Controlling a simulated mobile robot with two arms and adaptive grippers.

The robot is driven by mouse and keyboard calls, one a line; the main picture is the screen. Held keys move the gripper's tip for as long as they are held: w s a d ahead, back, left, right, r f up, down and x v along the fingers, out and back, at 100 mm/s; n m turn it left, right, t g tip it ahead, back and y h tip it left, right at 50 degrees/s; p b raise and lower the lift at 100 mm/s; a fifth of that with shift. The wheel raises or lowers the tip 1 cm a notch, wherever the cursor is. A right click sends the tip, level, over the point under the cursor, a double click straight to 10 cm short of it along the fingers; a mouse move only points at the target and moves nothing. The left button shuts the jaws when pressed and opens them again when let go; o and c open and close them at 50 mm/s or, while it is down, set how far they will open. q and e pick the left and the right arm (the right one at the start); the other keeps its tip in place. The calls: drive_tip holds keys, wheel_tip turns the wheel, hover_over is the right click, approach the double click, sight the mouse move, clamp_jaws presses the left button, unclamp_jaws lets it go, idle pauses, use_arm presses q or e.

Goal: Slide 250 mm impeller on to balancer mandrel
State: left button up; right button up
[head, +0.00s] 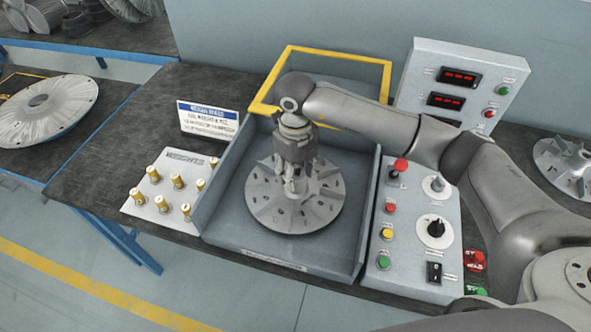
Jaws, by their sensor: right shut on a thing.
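A grey bladed impeller (265,205) lies roughly level inside the grey open-fronted bay of the balancer (230,230). My right gripper (297,188) reaches in from the right and points down over the impeller's centre, shut on its hub. The gripper covers the hub and the bore. The balancer mandrel is hidden, so I cannot tell whether the impeller is around it or above it. The gap under the impeller is also hidden. My left gripper is not in view.
The yellow guard frame (341,55) stands raised behind the bay. A control panel (410,235) with knobs and buttons is close on the right, and a weights block (150,205) with brass pieces on the left. Another impeller (566,172) lies far right; a large disc (70,100) lies left.

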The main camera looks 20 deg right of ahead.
drive_tip(key=shift+f+b, duration=0.35)
drive_tip(key=shift+b, duration=0.05)
idle(0.8)
drive_tip(key=o, duration=1.1)
wheel_tip(320, 180, up, 12)
drive_tip(key=shift+r, duration=0.1)
